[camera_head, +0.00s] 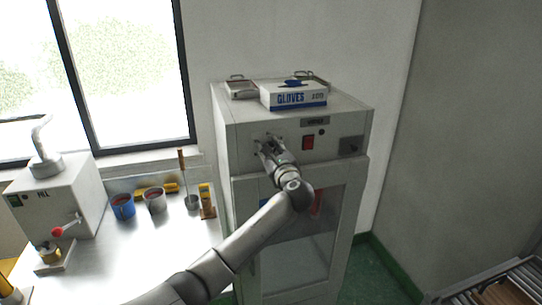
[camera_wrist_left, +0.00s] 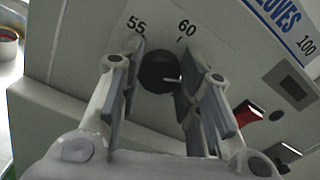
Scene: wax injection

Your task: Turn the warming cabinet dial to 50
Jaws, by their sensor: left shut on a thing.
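The warming cabinet (camera_head: 240,145) is a grey-white box standing against the wall, with a control panel above a glazed door. My left gripper (camera_head: 268,146) reaches the left part of that panel and hides the dial there. In the left wrist view the dial (camera_wrist_left: 157,72) is a round black knob with a short white mark pointing toward the right. My left gripper (camera_wrist_left: 163,78) has its fingers on either side of the dial and is shut on it. The printed numbers 55, 60 and 100 show around it; 50 is not visible. My right gripper is not in view.
A red switch (camera_head: 307,143) sits on the panel right of the dial. A gloves box (camera_head: 294,96) and a metal tray (camera_head: 241,89) lie on the cabinet top. At left, a bench (camera_head: 150,245) carries a wax machine (camera_head: 55,195), a blue cup (camera_head: 122,206) and other cups.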

